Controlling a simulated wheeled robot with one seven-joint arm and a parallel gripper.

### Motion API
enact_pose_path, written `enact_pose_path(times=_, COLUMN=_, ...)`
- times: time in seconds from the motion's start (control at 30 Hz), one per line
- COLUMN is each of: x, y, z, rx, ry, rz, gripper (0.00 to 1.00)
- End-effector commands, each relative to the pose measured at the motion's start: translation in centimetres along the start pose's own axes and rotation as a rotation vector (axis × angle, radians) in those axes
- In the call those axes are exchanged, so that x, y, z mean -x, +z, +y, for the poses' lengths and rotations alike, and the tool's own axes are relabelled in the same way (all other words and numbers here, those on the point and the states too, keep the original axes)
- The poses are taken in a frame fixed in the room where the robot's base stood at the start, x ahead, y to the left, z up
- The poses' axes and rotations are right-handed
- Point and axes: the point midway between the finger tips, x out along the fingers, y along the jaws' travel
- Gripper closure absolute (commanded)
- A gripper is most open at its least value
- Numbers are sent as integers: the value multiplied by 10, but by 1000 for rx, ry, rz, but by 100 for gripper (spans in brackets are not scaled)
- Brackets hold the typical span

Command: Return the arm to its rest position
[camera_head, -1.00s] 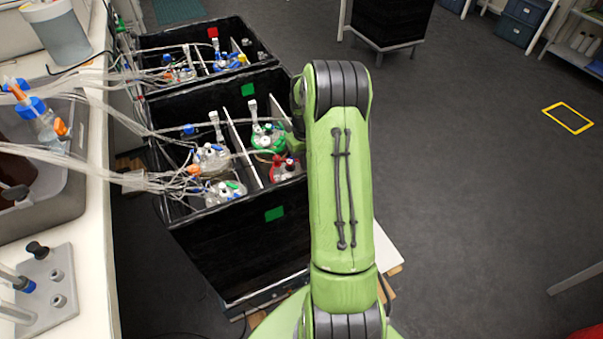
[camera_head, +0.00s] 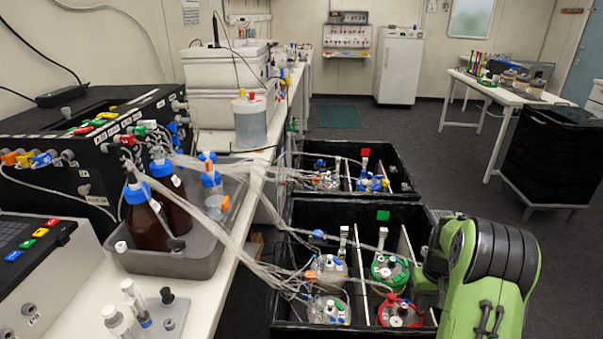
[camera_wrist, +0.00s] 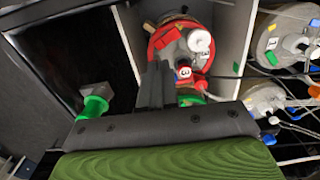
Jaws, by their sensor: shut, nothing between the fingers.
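My green arm (camera_head: 490,265) is folded at the lower right of the head view, beside the near black bin. In the wrist view my gripper (camera_wrist: 157,72) shows as two dark fingers close together, shut and empty. Beyond the fingertips is a red-topped vessel (camera_wrist: 180,48) in a compartment of the bin. I cannot tell from this view whether the fingers touch it. In the head view the red-topped vessel (camera_head: 400,314) stands in the near bin, left of my arm. The fingertips are hidden in the head view.
The near black bin (camera_head: 383,214) holds several vessels with tubes running to the bench (camera_head: 215,300) on the left. A green-topped vessel (camera_head: 390,269) stands beyond the red one. A white table (camera_head: 500,95) and dark bin (camera_head: 550,155) stand right. Grey floor between is clear.

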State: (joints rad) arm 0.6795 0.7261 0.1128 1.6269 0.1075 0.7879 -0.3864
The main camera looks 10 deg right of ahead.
Motion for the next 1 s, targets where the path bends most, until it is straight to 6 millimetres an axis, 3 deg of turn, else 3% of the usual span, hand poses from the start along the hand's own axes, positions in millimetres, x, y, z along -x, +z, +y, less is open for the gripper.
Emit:
enact_pose_path(times=0.07, x=25, y=0, z=-12, rx=17, ry=11, rz=22, gripper=100)
enact_pose_path(times=0.23, x=128, y=26, z=-72, rx=84, ry=48, rz=118, gripper=100)
enact_pose_path(times=0.4, x=212, y=84, z=-130, rx=146, ry=56, rz=225, gripper=100)
enact_pose_path(times=0.5, x=248, y=126, z=-155, rx=179, ry=46, rz=292, gripper=100)
enact_pose_path(times=0.63, x=279, y=185, z=-178, rx=222, ry=12, rz=377, gripper=100)
enact_pose_path(times=0.8, x=291, y=246, z=-191, rx=265, ry=-46, rz=460, gripper=100)
enact_pose_path(times=1.0, x=288, y=267, z=-193, rx=280, ry=-73, rz=487, gripper=100)
